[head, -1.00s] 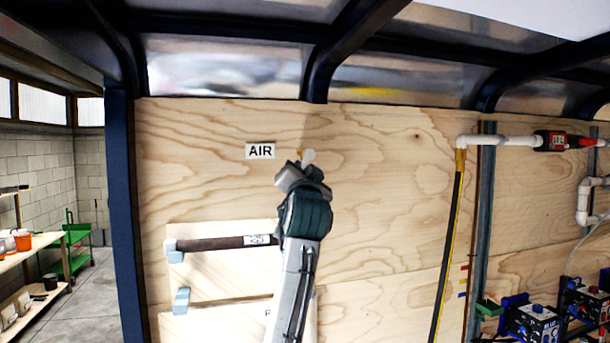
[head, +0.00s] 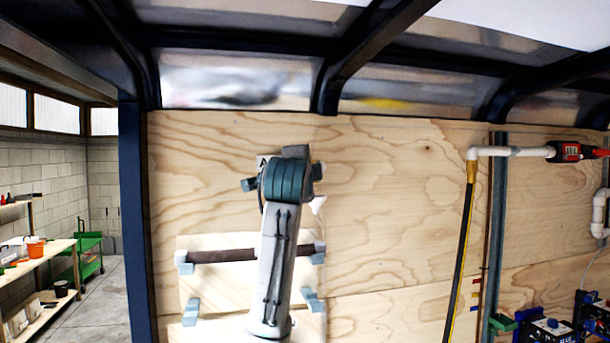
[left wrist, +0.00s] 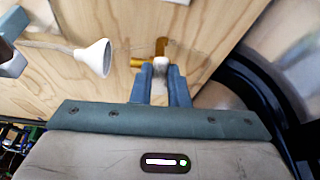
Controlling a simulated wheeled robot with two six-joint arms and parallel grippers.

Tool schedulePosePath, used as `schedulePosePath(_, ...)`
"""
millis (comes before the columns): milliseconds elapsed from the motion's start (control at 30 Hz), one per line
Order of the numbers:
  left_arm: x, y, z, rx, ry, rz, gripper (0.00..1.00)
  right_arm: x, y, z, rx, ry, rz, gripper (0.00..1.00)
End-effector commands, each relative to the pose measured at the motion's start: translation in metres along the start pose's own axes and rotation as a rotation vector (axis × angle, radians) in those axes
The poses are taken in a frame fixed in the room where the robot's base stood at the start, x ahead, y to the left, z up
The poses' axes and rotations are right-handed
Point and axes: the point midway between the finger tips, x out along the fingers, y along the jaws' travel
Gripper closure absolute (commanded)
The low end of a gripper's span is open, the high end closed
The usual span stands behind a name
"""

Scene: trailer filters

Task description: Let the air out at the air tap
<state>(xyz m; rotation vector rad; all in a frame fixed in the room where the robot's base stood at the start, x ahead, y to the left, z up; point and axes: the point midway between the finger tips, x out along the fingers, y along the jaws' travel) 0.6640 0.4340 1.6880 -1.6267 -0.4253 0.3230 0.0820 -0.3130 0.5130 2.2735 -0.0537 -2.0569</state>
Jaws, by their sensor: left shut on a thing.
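The air tap (left wrist: 161,46) is a small brass fitting on the plywood wall in the left wrist view. A pale, whitish handle on it sits between the fingers of my left gripper (left wrist: 160,70). The gripper is shut on this handle. In the head view my arm and wrist stand in front of the tap and hide it and the fingers. The AIR label (head: 262,161) is mostly covered by my wrist. My right gripper is in neither view.
A white cone (left wrist: 93,60) hangs close beside the tap and also shows in the head view (head: 318,204). A dark tube (head: 222,256) rests on grey-blue holders below. A black hose (head: 460,250) runs down the wall at right.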

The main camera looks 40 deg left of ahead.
Motion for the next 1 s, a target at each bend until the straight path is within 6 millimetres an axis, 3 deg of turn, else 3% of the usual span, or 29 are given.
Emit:
schedulePosePath(300,0.0003,-0.0047,-0.0003,0.099,0.000,0.041,1.00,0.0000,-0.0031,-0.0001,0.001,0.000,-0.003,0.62)
schedulePosePath(800,0.0002,-0.0049,-0.0005,0.116,0.001,0.048,1.00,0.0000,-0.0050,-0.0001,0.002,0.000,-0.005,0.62)
schedulePosePath(833,0.0002,-0.0050,-0.0005,0.116,0.001,0.048,0.81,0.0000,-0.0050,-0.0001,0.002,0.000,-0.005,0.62)
schedulePosePath(900,0.0002,-0.0050,-0.0005,0.115,0.001,0.048,0.68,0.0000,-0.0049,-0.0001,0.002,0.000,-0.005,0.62)
schedulePosePath(1000,0.0002,-0.0050,-0.0004,0.115,0.001,0.048,0.64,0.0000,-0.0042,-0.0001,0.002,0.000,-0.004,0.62)
